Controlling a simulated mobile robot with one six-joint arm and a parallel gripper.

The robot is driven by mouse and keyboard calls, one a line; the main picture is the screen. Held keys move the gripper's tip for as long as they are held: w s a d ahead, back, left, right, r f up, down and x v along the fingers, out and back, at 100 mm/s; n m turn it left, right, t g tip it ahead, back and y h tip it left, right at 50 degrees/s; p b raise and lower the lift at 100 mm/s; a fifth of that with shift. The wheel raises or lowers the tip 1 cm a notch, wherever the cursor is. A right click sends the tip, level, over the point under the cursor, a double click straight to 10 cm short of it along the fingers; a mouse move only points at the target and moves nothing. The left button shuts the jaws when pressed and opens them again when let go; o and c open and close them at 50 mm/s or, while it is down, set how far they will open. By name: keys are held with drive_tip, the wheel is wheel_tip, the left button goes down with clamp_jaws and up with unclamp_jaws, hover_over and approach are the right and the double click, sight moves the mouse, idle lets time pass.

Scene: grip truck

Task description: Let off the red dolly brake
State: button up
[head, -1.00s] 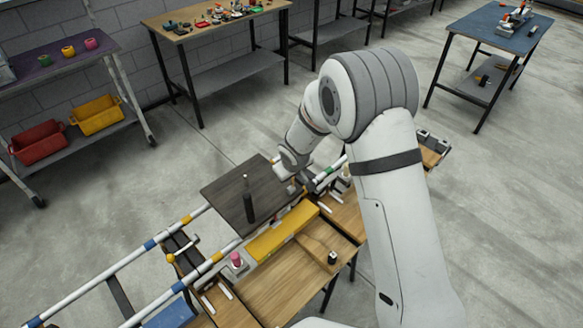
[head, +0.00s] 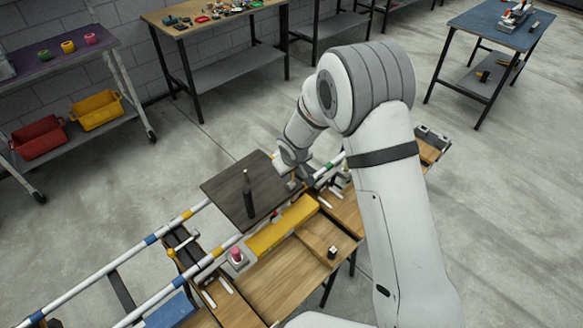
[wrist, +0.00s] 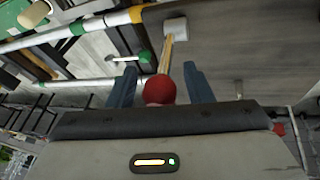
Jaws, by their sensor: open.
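The red ball knob (wrist: 159,90) of the brake lever shows in the wrist view. In the head view, my gripper (head: 295,178) is at the right edge of the dark dolly deck (head: 222,190). The red knob is hidden there.
A black upright post (head: 248,195) stands on the deck. Pale rails with coloured bands (head: 190,214) run alongside. A lever with a yellow knob (head: 171,253) and a yellow block (head: 282,225) are near. A green-knobbed lever (wrist: 144,57) lies left of the red knob in the wrist view.

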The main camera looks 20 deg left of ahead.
drive_tip(key=v, duration=0.7)
drive_tip(key=shift+r+b, duration=0.3)
drive_tip(key=shift+r, duration=0.05)
drive_tip(key=shift+s+d, duration=0.1)
drive_tip(key=shift+s, duration=0.05)
